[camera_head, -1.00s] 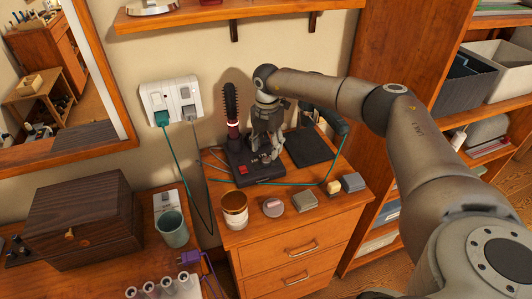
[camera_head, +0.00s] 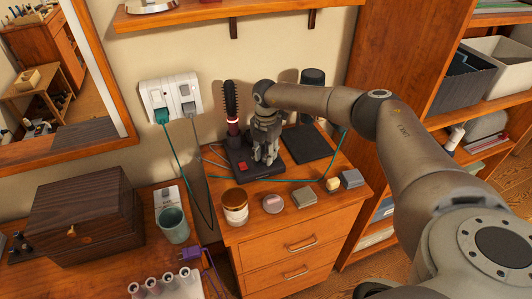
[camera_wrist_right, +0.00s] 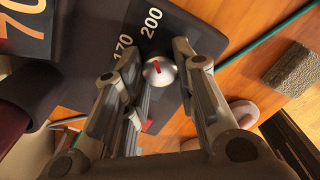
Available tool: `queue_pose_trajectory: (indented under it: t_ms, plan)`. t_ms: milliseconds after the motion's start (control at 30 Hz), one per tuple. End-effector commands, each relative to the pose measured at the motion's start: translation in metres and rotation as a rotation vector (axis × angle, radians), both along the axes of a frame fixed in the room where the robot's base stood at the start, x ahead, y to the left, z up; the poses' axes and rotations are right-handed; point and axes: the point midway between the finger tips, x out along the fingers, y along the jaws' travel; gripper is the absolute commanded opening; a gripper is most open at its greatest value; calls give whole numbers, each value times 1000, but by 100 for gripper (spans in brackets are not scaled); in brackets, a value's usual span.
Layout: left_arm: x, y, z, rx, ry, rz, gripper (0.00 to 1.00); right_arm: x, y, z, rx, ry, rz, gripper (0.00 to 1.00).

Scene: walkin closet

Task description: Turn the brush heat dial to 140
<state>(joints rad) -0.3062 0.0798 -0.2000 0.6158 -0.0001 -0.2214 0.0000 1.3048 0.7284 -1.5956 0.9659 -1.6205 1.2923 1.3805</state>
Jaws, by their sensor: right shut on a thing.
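The hot brush (camera_head: 231,100) stands upright on its dark base (camera_head: 236,157) on the wooden cabinet. My right gripper (camera_head: 264,160) reaches down over the right part of this base and hides the dial in the head view. In the right wrist view, the dial is a silver knob (camera_wrist_right: 159,73) with a red mark, which lies towards the printed 200. The numbers 170 and 200 show beside it. A red switch (camera_head: 241,167) sits on the base. My left gripper is not in view.
A copper-lidded jar (camera_head: 235,206), a round tin (camera_head: 273,203) and small blocks (camera_head: 305,197) line the cabinet's front. A black mat (camera_head: 306,144) lies right of the base. A teal cable (camera_head: 270,181) crosses the top. A wall socket (camera_head: 171,97) is behind.

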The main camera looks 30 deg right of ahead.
Motion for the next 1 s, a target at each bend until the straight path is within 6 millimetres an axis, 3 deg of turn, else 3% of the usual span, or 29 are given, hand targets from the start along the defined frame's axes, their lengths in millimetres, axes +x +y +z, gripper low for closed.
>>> queue_pose_trajectory:
  t_ms: [467,1000]
  plan:
    - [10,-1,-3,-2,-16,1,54,0,0,-1,0,-1,93,3]
    - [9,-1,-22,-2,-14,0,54,1,-1,-1,-1,-3,564,3]
